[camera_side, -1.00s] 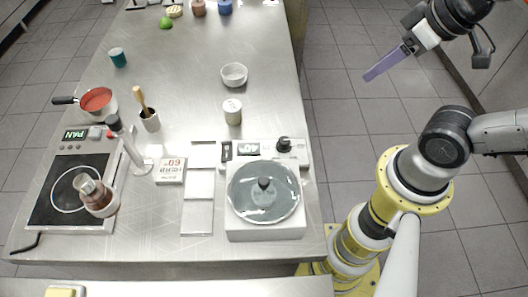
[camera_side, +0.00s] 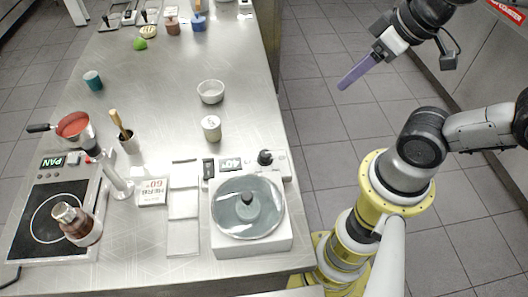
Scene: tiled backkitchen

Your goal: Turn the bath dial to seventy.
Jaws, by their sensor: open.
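The bath is a white box (camera_side: 252,243) with a round glass lid (camera_side: 247,205) and a dark knob on top, at the table's near right end. Behind the lid, its back panel carries a black dial (camera_side: 265,157) and a small display (camera_side: 231,165) that seems to read about 40. The dial's pointer is too small to read. My gripper (camera_side: 345,85), with long purple fingers, is open and empty. It hangs high, to the right of the table and up from the dial in the picture, well apart from the bath. The fingers overlap from this side.
Left of the bath are white flat trays (camera_side: 184,205), a printed card (camera_side: 152,192) and a hotplate (camera_side: 50,215) with a bottle (camera_side: 76,222). A white cup (camera_side: 211,128) and a bowl (camera_side: 210,91) stand behind the bath. Floor lies right of the table.

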